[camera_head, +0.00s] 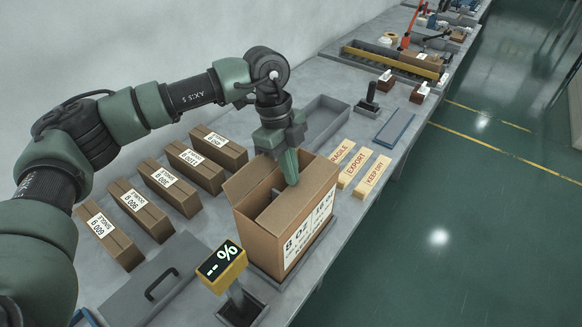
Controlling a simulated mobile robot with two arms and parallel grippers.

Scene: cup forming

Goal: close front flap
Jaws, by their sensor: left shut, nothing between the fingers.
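A brown cardboard box (262,238) with a white label (306,228) reading "8 OZ" stands upright on the bench. Its top is at least partly open. One flap (246,180) stands raised on its left side. I cannot tell for sure which flap is the front one or how far it is folded. My left gripper (291,180) points down at the box top, with its fingers shut and empty. The fingertips are at or just inside the opening; contact with a flap cannot be made out. The gripper hides part of the box's far side. My right gripper is not in view.
A yellow percent display (222,267) stands close in front of the box. Several small labelled cartons (140,207) lie to the left. Wooden stamp blocks (357,168) lie to the right. A grey tray (322,118) is behind the gripper.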

